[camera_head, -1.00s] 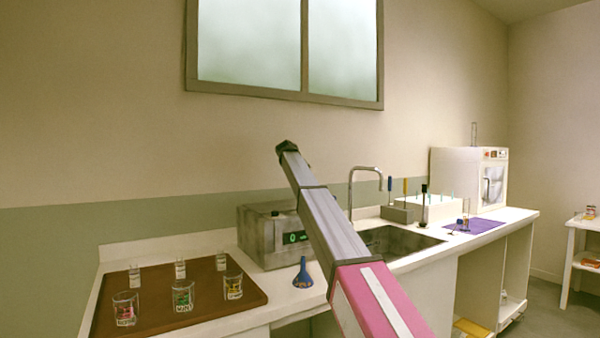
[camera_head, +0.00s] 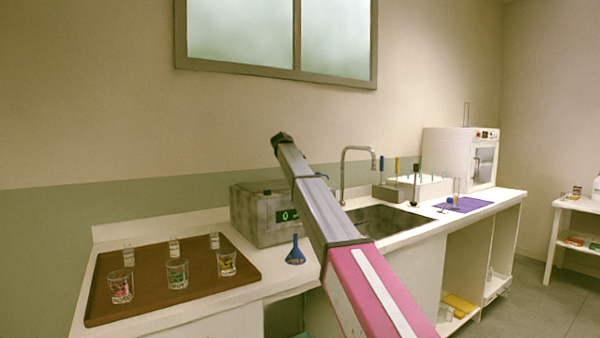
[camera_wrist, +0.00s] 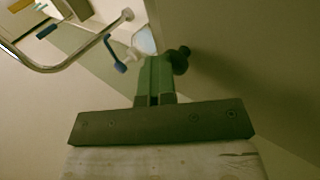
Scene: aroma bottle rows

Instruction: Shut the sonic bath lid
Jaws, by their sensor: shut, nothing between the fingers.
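The sonic bath (camera_head: 262,222) is a grey metal box with a lit green display, on the counter left of the sink. Its top looks flat in the head view, with no raised lid visible; my arm crosses in front of its right part, so I cannot tell the lid's state for certain. In the wrist view my gripper (camera_wrist: 155,70) shows its green fingers together and empty. A dark round knob (camera_wrist: 181,60) is close beside the fingers; I cannot tell what it belongs to or whether they touch. The head view does not clearly show my gripper.
A brown tray (camera_head: 150,312) with several glasses and small bottles lies at the left. A blue funnel (camera_head: 295,252) stands in front of the bath. The curved tap (camera_head: 343,170) rises behind the sink (camera_head: 388,219), and also shows in the wrist view (camera_wrist: 75,62).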

